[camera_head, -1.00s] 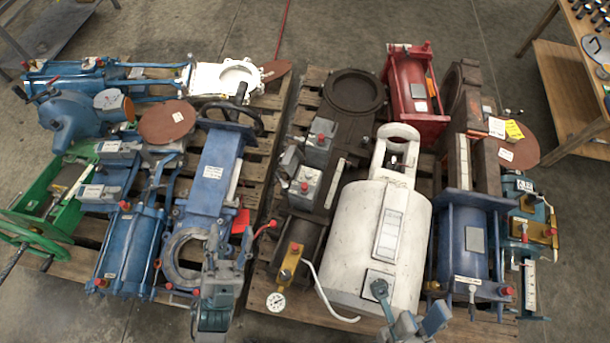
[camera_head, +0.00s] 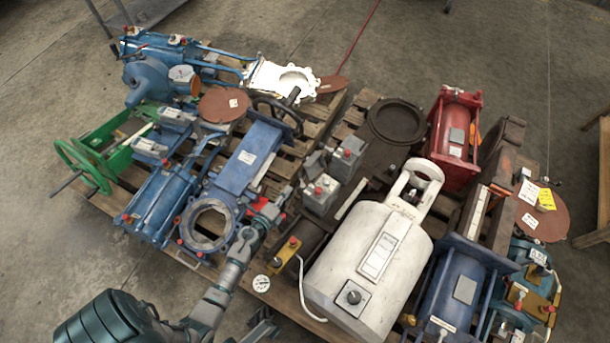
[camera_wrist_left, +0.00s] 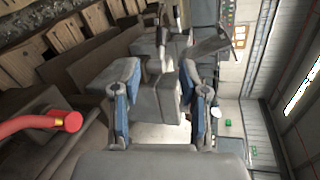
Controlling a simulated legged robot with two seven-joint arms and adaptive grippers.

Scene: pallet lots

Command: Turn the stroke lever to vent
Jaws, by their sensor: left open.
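A red-handled lever, which I take to be the stroke lever (camera_head: 261,203), is partly hidden by my left gripper in the head view. In the left wrist view a red handle (camera_wrist_left: 55,125) with a rounded end shows at the left, outside the jaws. My left gripper (camera_head: 268,213) is open beside the red handle; the head view does not show whether they touch. In the left wrist view its blue-padded fingers (camera_wrist_left: 160,105) are apart, with grey boxes (camera_wrist_left: 152,75) beyond them. My right gripper does not show.
A white cylinder (camera_head: 365,265) stands to the right. A pressure gauge (camera_head: 261,283) and yellow block (camera_head: 290,250) are near my left arm. Grey boxes with red buttons (camera_head: 320,194) stand beyond the gripper. Blue actuators (camera_head: 240,160) crowd the left pallet. Concrete floor is free at the far left.

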